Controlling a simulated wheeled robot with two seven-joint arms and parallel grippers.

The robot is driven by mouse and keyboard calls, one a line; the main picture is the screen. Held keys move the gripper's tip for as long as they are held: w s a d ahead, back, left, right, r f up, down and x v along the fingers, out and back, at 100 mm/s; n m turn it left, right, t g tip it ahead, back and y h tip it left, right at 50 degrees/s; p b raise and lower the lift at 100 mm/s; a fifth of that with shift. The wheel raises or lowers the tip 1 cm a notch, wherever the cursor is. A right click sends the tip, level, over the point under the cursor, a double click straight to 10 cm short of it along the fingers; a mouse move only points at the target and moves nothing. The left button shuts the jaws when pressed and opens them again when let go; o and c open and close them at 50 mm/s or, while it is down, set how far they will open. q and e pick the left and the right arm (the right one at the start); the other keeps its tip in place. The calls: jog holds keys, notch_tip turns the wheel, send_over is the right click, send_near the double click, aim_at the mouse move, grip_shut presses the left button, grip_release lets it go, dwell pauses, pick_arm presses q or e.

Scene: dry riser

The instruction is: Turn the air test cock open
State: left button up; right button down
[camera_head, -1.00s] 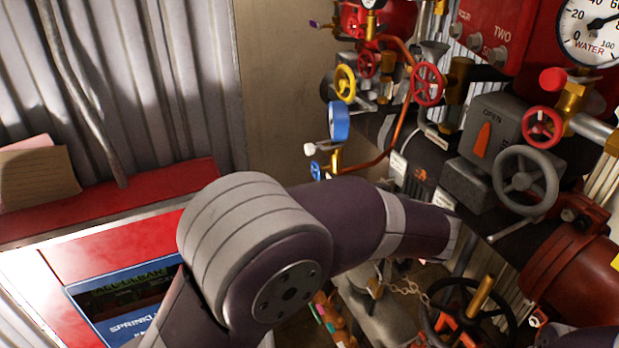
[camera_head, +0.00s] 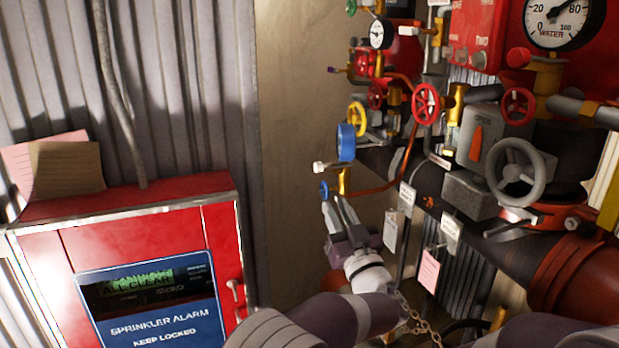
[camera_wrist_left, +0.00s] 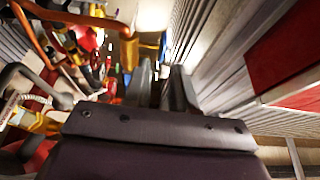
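A small cock with a blue handle (camera_head: 325,188) sits on a brass fitting (camera_head: 345,181) below a blue-rimmed gauge (camera_head: 345,142). No label shows that it is the air test cock. A white-ended lever (camera_head: 319,167) sticks out to the left just above it. My left gripper (camera_head: 335,201) is just below the blue handle, pointing up at it. Its two fingers stand apart with a gap between them, and they also show in the left wrist view (camera_wrist_left: 161,72). I cannot tell whether a fingertip touches the handle. My right gripper is out of view.
A copper pipe (camera_head: 402,157) curves close to the right of the fitting. Red handwheels (camera_head: 425,103), a yellow handwheel (camera_head: 357,117) and a grey handwheel (camera_head: 521,172) crowd the right. Hanging tags (camera_head: 429,271) are right of the gripper. A red alarm cabinet (camera_head: 222,240) stands left.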

aim_at(320, 184)
pick_arm(q)
jog(key=p+x, duration=0.3)
jog(key=x, duration=0.5)
jog(key=shift+s+a+r, duration=0.1)
jog(key=shift+r, duration=0.1)
jog(key=shift+w, duration=0.65)
jog(key=shift+a, duration=0.1)
grip_shut()
jog(key=shift+r+p, duration=0.15)
jog(key=shift+p, duration=0.55)
jog(key=shift+w+a+f+g+h+p, duration=0.1)
jog(key=shift+f+g+h+p, duration=0.2)
jog(key=shift+g+p, duration=1.55)
jog(key=shift+w+d+f+g+h+p, duration=0.15)
jog(key=shift+g+h+p, duration=0.3)
jog(key=shift+p, duration=2.75)
jog(key=shift+a+f+g+h+p, duration=0.15)
jog(key=shift+f+g+h+p, duration=0.2)
jog(key=shift+g+p, duration=1.45)
jog(key=shift+t+p, duration=0.65)
jog(key=shift+t, duration=0.05)
